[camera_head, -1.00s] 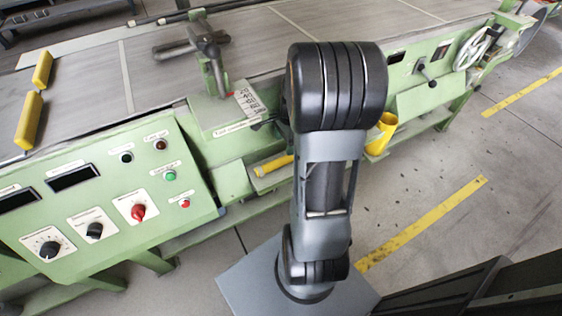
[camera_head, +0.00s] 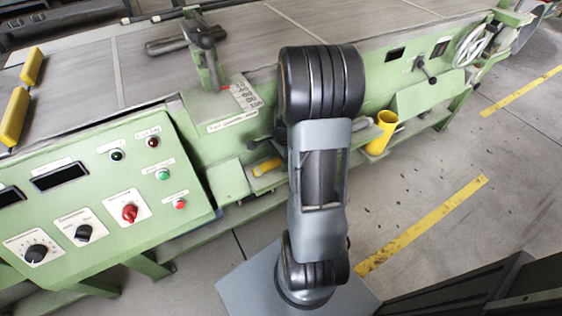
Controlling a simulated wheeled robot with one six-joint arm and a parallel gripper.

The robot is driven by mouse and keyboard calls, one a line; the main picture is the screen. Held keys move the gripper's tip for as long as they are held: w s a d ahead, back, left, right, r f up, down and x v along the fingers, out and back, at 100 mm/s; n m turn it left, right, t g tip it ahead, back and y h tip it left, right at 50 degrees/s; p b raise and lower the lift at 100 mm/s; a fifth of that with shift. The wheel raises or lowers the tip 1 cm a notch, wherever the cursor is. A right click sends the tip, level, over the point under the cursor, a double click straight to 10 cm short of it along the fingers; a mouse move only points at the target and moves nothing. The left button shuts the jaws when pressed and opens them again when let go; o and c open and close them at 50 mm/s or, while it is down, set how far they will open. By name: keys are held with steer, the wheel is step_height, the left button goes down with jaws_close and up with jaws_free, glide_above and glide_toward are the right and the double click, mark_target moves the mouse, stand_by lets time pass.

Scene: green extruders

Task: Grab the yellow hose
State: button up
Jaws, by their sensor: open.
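A yellow tube with an open, hollow end (camera_head: 383,132) stands tilted on the machine's lower ledge, just right of my arm. A short yellow piece (camera_head: 266,167) lies on the same ledge, just left of my arm. My arm covers the stretch between them, so I cannot tell whether both are parts of one yellow hose. My arm rises from its grey base in the middle of the view. My gripper does not show; the upper arm joint and link hide what is behind them.
A long green machine with a grey belt (camera_head: 250,50) spans the view. Its control panel (camera_head: 100,195) juts out at left. A clamp post (camera_head: 208,60), a lever (camera_head: 428,72) and a handwheel (camera_head: 478,45) stick out. Open floor (camera_head: 420,180) lies at right.

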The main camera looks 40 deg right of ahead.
steer(key=shift+c, duration=0.4)
steer(key=c, duration=1)
steer(key=shift+r, duration=0.1)
